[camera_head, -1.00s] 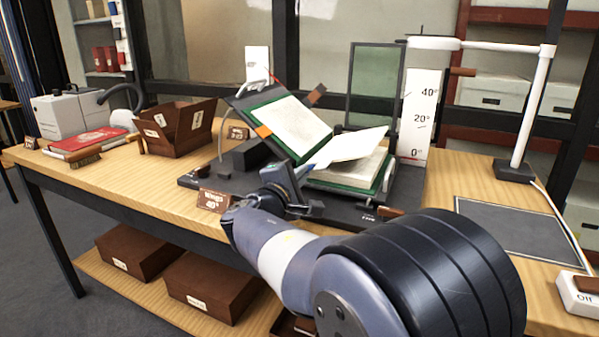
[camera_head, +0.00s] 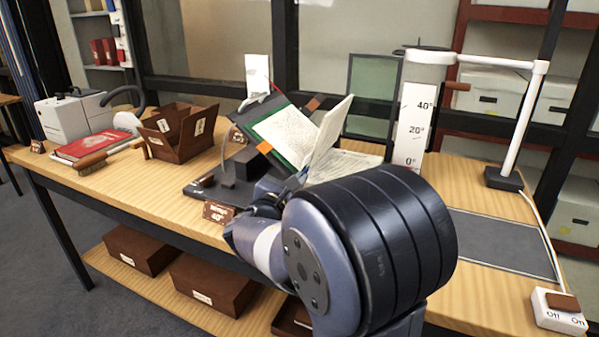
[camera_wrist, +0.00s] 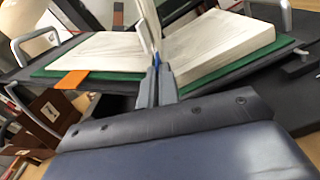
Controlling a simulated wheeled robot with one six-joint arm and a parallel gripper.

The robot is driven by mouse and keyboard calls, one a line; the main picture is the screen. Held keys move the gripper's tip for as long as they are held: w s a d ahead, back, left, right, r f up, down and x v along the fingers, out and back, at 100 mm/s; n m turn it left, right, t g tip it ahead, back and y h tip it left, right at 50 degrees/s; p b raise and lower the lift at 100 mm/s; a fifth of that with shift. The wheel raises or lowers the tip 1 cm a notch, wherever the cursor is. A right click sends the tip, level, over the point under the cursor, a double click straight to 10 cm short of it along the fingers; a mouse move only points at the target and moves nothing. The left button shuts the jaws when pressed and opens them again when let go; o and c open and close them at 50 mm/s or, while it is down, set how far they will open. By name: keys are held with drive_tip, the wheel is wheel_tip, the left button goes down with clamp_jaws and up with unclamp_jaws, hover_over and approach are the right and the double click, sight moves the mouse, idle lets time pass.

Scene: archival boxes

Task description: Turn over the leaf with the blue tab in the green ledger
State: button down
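The green ledger (camera_head: 284,132) lies open on a dark cradle, its left side propped at a slant. It also spans the wrist view (camera_wrist: 265,48), with a page block on each side. One leaf (camera_head: 331,130) stands nearly upright between the two sides; in the wrist view the leaf (camera_wrist: 149,22) rises edge-on from between my fingertips. My gripper (camera_head: 293,182) is at the leaf's near edge, partly hidden by my arm. In the wrist view my gripper (camera_wrist: 156,82) is closed around that edge, with a bit of blue, the tab (camera_wrist: 156,60), at the fingertips.
An orange tab (camera_head: 264,147) sticks out at the left pages. A white angle gauge (camera_head: 413,125) and lamp post (camera_head: 527,125) stand right of the cradle. A "40°" sign (camera_head: 217,212) is in front. Brown boxes (camera_head: 180,133) and a red book (camera_head: 90,146) lie left.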

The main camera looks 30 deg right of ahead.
drive_tip(key=n+p, duration=0.3)
drive_tip(key=r+n+p, duration=0.1)
drive_tip(key=p, duration=0.1)
drive_tip(key=shift+w+a+r+n, duration=0.1)
drive_tip(key=shift+w+a+n, duration=0.2)
drive_tip(key=shift+w, duration=0.05)
drive_tip(key=shift+w+a+n+p, duration=0.15)
drive_tip(key=shift+n+p, duration=1.05)
drive_tip(key=shift+p, duration=0.05)
drive_tip(key=shift+w+a+n+p, duration=0.1)
drive_tip(key=shift+w+n+p, duration=0.1)
drive_tip(key=shift+n+p, duration=0.9)
drive_tip(key=c, duration=2.1)
unclamp_jaws()
drive_tip(key=o, duration=0.5)
drive_tip(key=shift+c, duration=0.2)
drive_tip(key=v, duration=1)
drive_tip(key=shift+s+a, duration=0.25)
drive_tip(key=shift+a, duration=0.1)
